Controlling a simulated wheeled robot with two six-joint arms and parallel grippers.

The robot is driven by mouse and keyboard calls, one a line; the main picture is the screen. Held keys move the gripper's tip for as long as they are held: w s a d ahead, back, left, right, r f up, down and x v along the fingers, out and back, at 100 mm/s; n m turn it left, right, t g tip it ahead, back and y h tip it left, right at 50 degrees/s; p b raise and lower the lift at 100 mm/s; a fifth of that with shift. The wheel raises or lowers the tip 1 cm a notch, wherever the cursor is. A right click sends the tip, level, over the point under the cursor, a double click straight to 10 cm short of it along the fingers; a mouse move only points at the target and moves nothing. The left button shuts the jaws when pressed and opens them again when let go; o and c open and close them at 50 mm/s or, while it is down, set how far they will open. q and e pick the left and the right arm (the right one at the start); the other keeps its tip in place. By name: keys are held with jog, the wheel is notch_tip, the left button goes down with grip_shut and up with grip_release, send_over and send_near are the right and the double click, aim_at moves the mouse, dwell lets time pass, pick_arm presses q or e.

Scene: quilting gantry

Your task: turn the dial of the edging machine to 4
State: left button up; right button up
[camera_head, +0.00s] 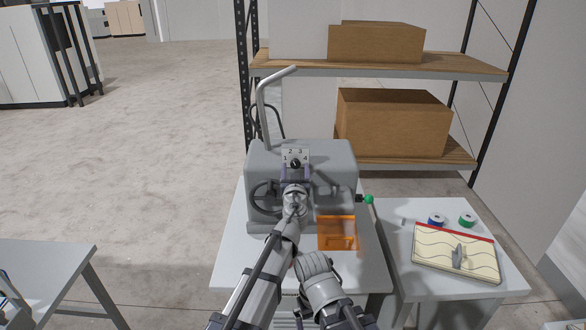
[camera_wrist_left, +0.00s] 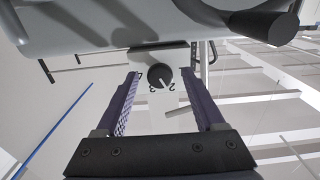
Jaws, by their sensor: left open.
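The edging machine (camera_head: 340,165) is a grey housing on a white table in the head view. Its dial (camera_head: 295,164) is a small black round knob on a light plate on the machine's front. In the left wrist view the dial (camera_wrist_left: 160,76) has a pale pointer line and small digits around it, too small to read surely. My left gripper (camera_head: 295,176) is in front of the dial, its wrist hiding part of the machine. In the left wrist view its open fingers (camera_wrist_left: 159,78) stand either side of the dial, apart from it.
A dark handwheel (camera_head: 260,198) is left of my left wrist. An orange translucent plate (camera_head: 337,233) and a green knob (camera_head: 369,199) are at the right. A side table (camera_head: 410,284) holds a quilted piece (camera_head: 440,262) and two spools. A shelf (camera_head: 395,69) with boxes stands behind.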

pick_arm(q)
jog(key=shift+w, duration=0.1)
grip_shut()
dwell(0.6)
